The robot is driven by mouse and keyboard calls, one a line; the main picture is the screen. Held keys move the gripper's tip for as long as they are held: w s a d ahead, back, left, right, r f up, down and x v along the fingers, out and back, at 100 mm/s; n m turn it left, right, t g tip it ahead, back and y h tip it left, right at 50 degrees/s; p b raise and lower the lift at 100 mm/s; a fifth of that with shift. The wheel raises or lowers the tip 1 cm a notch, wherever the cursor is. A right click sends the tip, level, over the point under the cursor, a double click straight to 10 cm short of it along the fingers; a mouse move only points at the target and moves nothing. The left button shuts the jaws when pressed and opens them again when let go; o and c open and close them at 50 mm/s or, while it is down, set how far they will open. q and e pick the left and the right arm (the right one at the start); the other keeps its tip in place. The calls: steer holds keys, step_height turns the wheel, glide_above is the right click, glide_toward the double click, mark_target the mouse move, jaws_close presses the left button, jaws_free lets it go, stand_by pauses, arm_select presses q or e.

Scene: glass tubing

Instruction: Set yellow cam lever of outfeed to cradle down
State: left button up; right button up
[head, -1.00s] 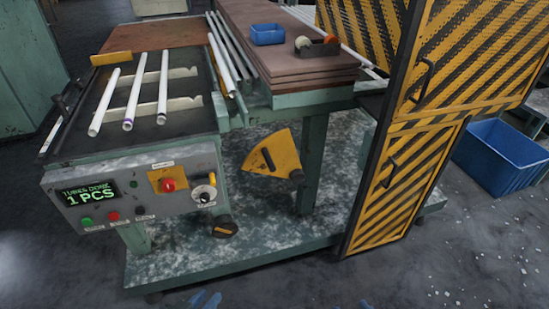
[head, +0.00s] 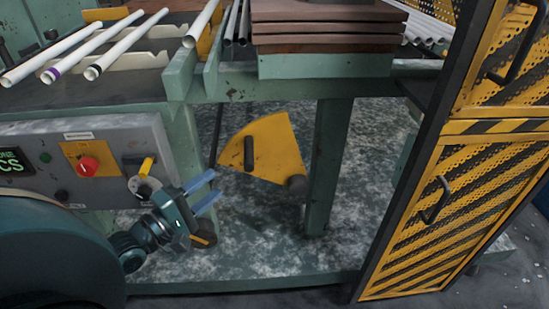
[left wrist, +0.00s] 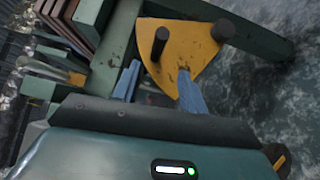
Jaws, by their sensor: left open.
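A yellow quarter-round plate (head: 275,143) with a black bar handle (head: 249,154) hangs below the bench, its point toward a dark round knob (head: 297,183). The plate also shows in the left wrist view (left wrist: 185,62), with the bar standing out from it. My left gripper (head: 211,191) is open and empty, in front of the bench, left of and below the plate. Its blue fingers show in the left wrist view (left wrist: 158,88), apart from the bar.
The control panel (head: 110,140) with a red knob (head: 87,164) stands close left of the gripper. A dark knob with a yellow mark (head: 204,235) is just below it. A green leg (head: 328,165) and a striped yellow guard door (head: 425,215) stand to the right.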

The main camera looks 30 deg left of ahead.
mark_target(250, 155)
arm_select(q)
steer(key=b+x, duration=0.2)
steer(key=x, duration=1.1)
steer(key=shift+c, duration=0.3)
jaws_close()
